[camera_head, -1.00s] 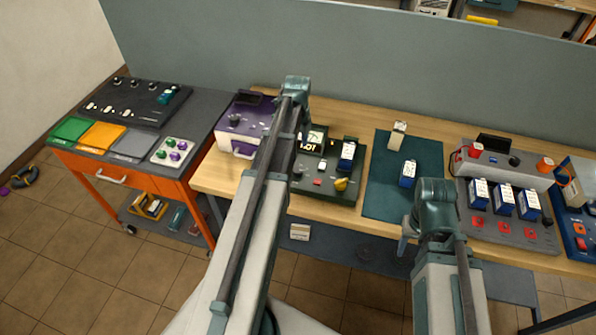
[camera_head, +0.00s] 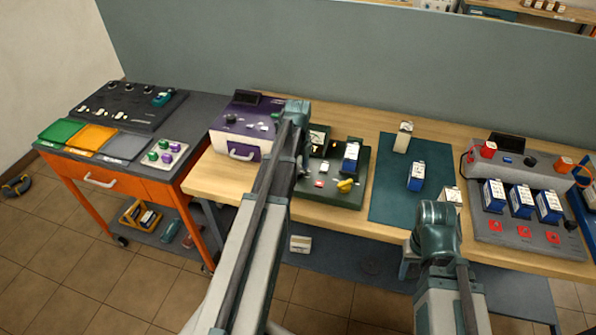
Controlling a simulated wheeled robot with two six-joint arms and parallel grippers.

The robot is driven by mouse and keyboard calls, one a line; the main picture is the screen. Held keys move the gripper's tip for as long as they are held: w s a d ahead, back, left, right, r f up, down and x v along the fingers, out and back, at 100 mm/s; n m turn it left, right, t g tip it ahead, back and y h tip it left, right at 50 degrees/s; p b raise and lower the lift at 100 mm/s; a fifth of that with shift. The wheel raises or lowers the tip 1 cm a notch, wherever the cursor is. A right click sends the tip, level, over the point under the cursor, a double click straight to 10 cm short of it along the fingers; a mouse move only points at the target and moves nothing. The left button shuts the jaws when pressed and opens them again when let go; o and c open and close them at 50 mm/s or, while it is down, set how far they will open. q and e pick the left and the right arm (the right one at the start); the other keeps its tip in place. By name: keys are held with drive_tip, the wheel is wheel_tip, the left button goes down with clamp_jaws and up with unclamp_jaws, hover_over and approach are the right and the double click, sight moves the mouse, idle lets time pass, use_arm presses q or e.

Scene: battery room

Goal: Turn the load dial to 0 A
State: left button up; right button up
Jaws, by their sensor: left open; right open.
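The green tester panel (camera_head: 330,200) lies on the workbench, left of the teal mat. A small pale meter (camera_head: 318,136) shows at its back. A yellow knob (camera_head: 345,186) sits at its front right, probably the load dial; its setting is too small to read. A blue battery (camera_head: 350,157) stands at the panel's right side. My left gripper (camera_head: 302,164) is open over the panel's left side, mostly hidden by my arm, apart from the yellow knob. My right gripper (camera_head: 408,258) is open at the bench's front edge, largely hidden by its arm.
A purple-topped box (camera_head: 240,125) stands left of the panel. The teal mat (camera_head: 385,190) holds a blue battery (camera_head: 415,177) and a pale one (camera_head: 403,138). A grey charger (camera_head: 490,225) with several batteries stands right. An orange cart (camera_head: 150,178) stands left.

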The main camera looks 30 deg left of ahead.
use_arm(q)
clamp_jaws()
